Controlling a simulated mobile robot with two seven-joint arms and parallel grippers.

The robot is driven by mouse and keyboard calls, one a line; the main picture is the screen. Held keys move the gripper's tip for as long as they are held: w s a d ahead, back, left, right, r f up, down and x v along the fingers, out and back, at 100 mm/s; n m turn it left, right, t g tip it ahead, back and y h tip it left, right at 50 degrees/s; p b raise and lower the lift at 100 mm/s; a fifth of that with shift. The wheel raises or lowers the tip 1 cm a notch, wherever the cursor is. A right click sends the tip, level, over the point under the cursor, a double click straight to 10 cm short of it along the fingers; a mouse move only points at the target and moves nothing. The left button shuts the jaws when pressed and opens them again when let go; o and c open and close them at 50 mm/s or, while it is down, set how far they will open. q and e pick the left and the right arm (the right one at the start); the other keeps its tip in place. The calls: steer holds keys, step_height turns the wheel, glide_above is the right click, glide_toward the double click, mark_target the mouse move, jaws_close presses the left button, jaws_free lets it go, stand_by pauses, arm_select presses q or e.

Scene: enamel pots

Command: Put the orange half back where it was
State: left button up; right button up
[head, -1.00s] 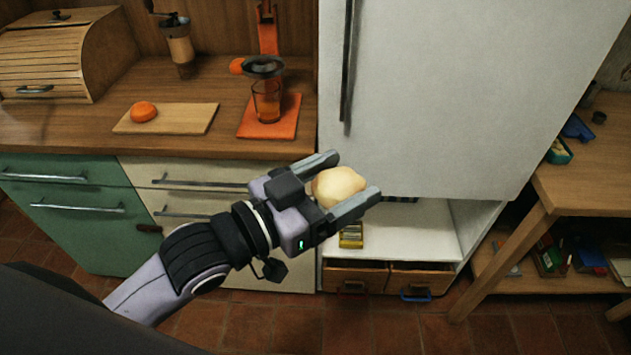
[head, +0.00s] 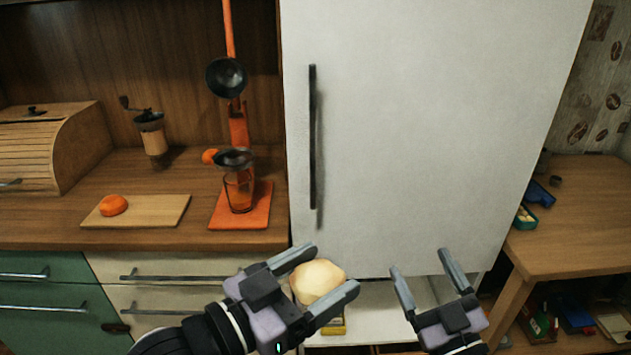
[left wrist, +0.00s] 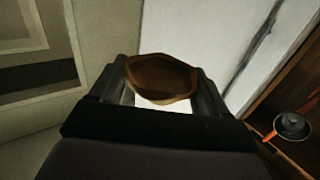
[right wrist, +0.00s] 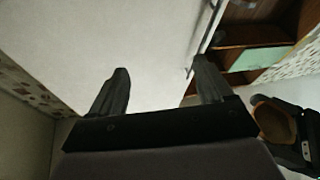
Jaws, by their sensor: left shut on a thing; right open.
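My left gripper (head: 330,270) is shut on a pale, rounded, faceted thing (head: 318,279), held up before the white fridge. In the left wrist view the held thing (left wrist: 162,78) shows a brown, hollow-looking face between the fingers. I cannot tell for sure what it is. An orange half (head: 113,205) rests on the left part of a wooden cutting board (head: 160,210). Another orange piece (head: 209,156) is beside the juicer's bowl; whether it is whole or half is unclear. My right gripper (head: 420,262) is open and empty before the fridge's lower part.
The orange juicer (head: 238,130) stands with its lever raised, a glass (head: 239,190) under its bowl. A coffee grinder (head: 152,135) and a bread box (head: 50,150) stand to its left. The fridge (head: 430,120) is on the right, then a wooden table (head: 570,220).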

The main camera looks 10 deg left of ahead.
steer(key=s+a+r+n+g+y, duration=0.1)
steer(key=a+r+n+g+y, duration=0.5)
steer(key=r+n, duration=0.3)
steer(key=a+r+n+g+y, duration=0.5)
steer(key=r+n+g+y, duration=0.1)
steer(key=r+n+y, duration=0.25)
steer(key=s+a+r+n+g+h, duration=0.55)
steer(key=s+a+n+g, duration=0.35)
steer(key=n+g, duration=0.65)
steer(key=n+t+h, duration=0.4)
steer(key=t+h, duration=0.4)
steer(key=h, duration=1.1)
glide_above(315, 265)
step_height(315, 265, down, 3)
step_height(315, 265, down, 11)
steer(key=shift+r, duration=0.1)
